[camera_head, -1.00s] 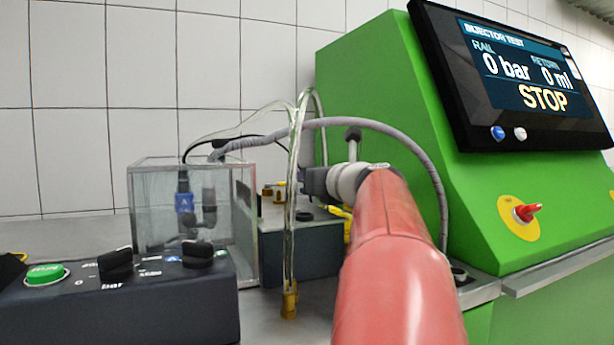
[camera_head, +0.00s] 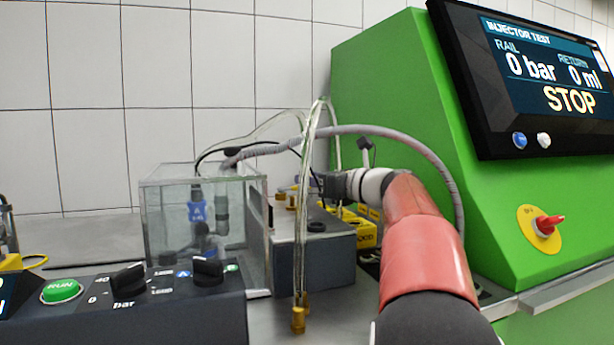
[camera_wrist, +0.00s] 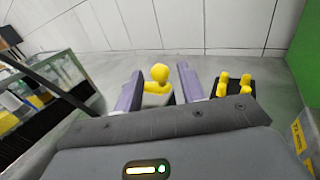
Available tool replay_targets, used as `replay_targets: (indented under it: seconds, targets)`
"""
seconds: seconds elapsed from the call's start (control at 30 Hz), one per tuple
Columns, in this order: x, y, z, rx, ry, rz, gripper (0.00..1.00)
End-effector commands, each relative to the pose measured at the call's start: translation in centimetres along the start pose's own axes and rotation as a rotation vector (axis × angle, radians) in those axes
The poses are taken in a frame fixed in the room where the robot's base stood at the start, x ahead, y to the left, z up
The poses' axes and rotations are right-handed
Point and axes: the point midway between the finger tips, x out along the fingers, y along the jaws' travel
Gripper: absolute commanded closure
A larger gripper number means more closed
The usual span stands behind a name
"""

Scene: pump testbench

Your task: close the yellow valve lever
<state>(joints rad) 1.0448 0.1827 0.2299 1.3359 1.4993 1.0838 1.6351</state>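In the wrist view my gripper (camera_wrist: 160,90) has two purple-grey fingers standing well apart. A yellow ball knob (camera_wrist: 160,72) shows between them, with gaps on both sides. A short yellow bar runs from below it, and it looks like the valve lever; I cannot tell whether the fingers touch it. In the head view my gripper (camera_head: 325,186) is over the dark grey box (camera_head: 315,262), partly hidden by the clear hoses. The lever is not clearly visible there.
Yellow pegs (camera_wrist: 235,84) stand on a black base right of the fingers. A glass tank (camera_head: 165,215) stands left of the box. Clear hoses (camera_head: 304,210) hang in front of it. Yellow blocks (camera_head: 362,234) lie behind my arm, beside the green bench (camera_head: 385,110).

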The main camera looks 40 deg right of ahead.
Motion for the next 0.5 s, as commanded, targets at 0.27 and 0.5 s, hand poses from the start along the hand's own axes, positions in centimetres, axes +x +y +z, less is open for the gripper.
replay_targets:
  seconds: [0.27, 0.5]
  targets:
    - [2.1, 0.0, 0.0, 0.0, 0.0, -0.001, 0.6]
    - [2.1, 0.0, 0.0, 0.0, 0.0, -0.002, 0.63]
